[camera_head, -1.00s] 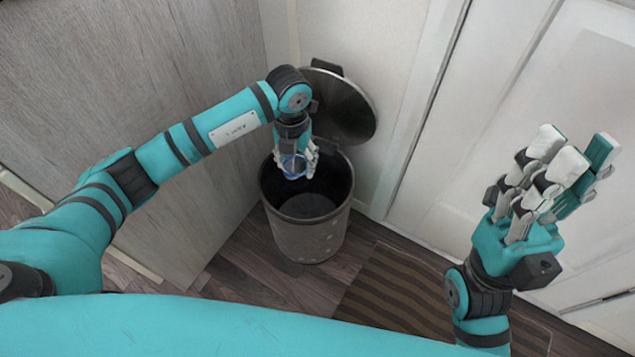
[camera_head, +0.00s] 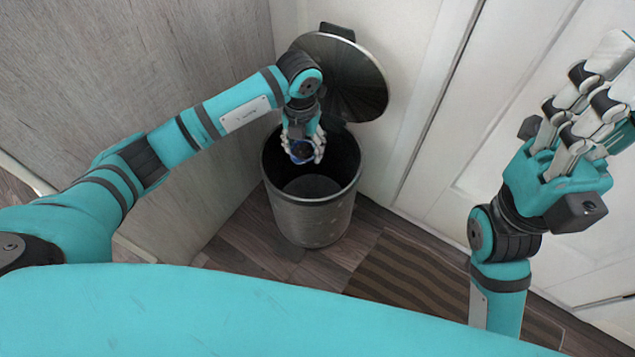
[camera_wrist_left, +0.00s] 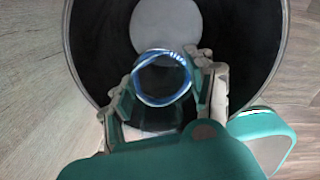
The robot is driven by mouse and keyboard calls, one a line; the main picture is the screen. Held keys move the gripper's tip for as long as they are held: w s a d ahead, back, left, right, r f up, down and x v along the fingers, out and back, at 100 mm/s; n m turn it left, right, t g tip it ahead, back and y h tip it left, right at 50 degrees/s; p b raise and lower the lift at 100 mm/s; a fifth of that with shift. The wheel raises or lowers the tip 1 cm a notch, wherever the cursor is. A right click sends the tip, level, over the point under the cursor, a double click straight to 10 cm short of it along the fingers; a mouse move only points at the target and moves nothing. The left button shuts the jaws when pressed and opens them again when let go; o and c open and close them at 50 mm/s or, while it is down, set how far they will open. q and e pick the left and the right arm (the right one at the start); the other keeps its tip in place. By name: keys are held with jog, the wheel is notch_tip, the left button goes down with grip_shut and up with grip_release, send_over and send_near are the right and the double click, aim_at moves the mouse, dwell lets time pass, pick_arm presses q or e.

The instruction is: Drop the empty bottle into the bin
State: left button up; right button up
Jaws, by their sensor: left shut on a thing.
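My left gripper (camera_head: 304,151) is shut on the bottle and hangs over the open mouth of the bin (camera_head: 311,218). The bottle (camera_head: 301,150) is clear with a blue rim or band. In the left wrist view the bottle (camera_wrist_left: 162,77) is seen end-on between the fingers, with the dark inside of the bin (camera_wrist_left: 105,45) around and beyond it. The gripper hides most of its body. My right gripper (camera_head: 590,110) is raised at the right, apart from the bin, with its fingers extended and spread. Part of it is cut off by the picture edge.
The bin's round lid (camera_head: 342,80) stands open behind the bin, near the white wall. A grey wood panel (camera_head: 130,60) is on the left and a white door (camera_head: 520,100) on the right. A striped mat (camera_head: 410,280) lies on the floor.

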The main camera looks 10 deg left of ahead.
pick_arm(q)
jog(key=o, duration=0.8)
jog(key=shift+o, duration=0.2)
notch_tip(320, 180, up, 12)
dwell(0.4)
